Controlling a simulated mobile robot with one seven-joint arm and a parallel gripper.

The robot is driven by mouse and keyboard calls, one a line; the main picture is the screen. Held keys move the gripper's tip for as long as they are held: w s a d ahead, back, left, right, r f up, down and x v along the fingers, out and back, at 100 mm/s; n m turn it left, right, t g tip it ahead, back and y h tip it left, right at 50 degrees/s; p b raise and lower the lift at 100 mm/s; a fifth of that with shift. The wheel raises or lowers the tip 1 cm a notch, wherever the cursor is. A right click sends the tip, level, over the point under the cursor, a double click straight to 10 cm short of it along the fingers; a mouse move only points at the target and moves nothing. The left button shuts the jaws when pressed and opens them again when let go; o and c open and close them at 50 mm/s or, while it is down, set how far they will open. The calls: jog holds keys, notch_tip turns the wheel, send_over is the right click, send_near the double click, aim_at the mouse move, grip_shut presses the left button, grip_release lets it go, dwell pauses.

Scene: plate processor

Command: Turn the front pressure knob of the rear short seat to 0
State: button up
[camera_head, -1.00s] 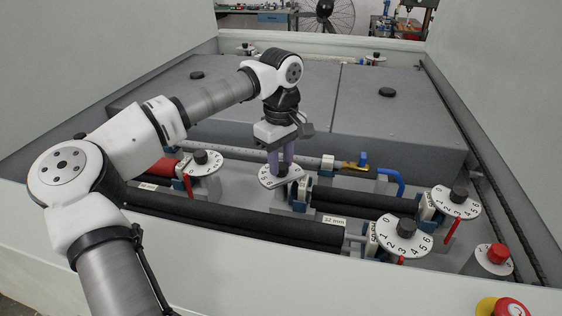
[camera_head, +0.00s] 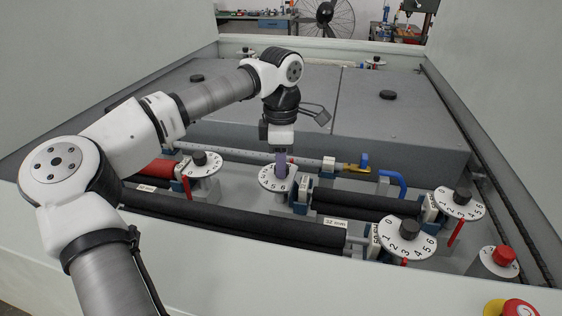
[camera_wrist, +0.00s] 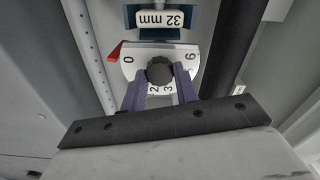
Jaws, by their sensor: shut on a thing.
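My gripper (camera_head: 282,168) points down over a white numbered dial (camera_head: 267,183) in the middle of the machine. In the wrist view, its two purple fingers (camera_wrist: 160,85) are shut on the black knob (camera_wrist: 159,70) at the centre of the white dial (camera_wrist: 140,66). The 0 is at the dial's left side, close beside a red pointer (camera_wrist: 115,50). The 6 is at the right, and 2 and 3 show near the fingers. Some numbers are covered by the fingers. In the head view the fingers largely hide the knob.
A "32 mm" label (camera_wrist: 159,18) is beyond the dial. Other knob dials stand at left (camera_head: 200,166), front right (camera_head: 406,241) and right (camera_head: 460,205). Black cylinders (camera_head: 235,222) lie in front. A red button (camera_head: 502,255) is at lower right. A grey block (camera_head: 400,125) lies behind.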

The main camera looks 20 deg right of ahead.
jog(key=shift+n, duration=0.3)
jog(key=o, duration=1)
notch_tip(320, 180, up, 14)
jog(key=shift+f+b, duration=0.1)
jog(key=shift+b, duration=0.45)
